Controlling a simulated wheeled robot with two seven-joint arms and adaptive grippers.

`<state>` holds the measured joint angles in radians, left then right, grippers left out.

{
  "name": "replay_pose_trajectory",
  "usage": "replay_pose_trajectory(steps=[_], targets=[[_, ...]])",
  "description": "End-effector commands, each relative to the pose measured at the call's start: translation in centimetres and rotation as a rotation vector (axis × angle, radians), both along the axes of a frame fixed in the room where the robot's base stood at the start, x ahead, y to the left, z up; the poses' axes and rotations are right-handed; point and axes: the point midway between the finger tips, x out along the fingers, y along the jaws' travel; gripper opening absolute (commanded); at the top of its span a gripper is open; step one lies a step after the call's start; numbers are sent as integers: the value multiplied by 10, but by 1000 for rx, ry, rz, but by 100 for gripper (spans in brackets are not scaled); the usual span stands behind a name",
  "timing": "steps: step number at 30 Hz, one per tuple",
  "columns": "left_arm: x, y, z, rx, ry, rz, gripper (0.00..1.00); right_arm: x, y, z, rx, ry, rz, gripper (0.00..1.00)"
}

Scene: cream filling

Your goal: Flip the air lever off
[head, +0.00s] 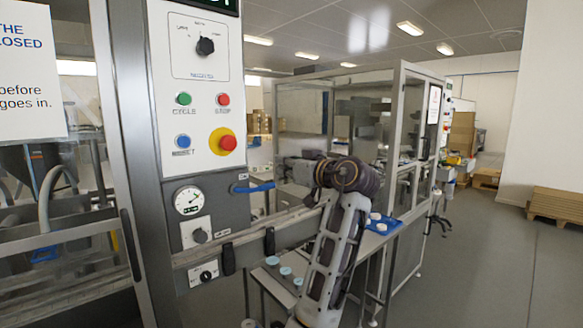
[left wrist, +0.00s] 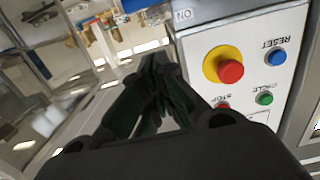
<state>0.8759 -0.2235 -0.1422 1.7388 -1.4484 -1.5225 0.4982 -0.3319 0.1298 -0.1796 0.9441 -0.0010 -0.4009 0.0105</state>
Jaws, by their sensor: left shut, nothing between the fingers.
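The blue air lever (head: 256,188) sticks out level to the right from the grey lower part of the machine panel, beside the pressure gauge. My left gripper (head: 284,163) is just above and to the right of the lever in the head view, apart from it in the picture; the depth gap is hard to tell. In the left wrist view the fingers (left wrist: 153,62) are together, with nothing held. The lever cannot be made out in that view. My right gripper is not in view.
The panel carries a red emergency stop on yellow (head: 227,143), coloured buttons, a selector knob (head: 205,46) and a gauge (head: 188,200). A rail (head: 250,240) runs below the lever. A glazed frame (head: 400,130) stands behind my arm. A blue tray (head: 383,226) lies to the right.

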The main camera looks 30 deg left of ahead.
Motion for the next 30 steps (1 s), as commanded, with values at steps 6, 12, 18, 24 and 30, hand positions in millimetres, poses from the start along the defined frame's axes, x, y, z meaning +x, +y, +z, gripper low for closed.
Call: replay_pose_trajectory(steps=[6, 12, 18, 24, 30], targets=[[11, 28, 0, 1, -1, 3, 0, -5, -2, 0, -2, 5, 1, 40], [19, 47, -8, 1, 2, 1, 0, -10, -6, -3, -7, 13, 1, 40], [20, 50, -28, -1, 1, 1, 0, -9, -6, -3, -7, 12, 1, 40], [21, 51, -40, -1, 1, 1, 0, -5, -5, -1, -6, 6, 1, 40], [21, 52, -42, -1, -1, 0, 0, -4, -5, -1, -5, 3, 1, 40]])
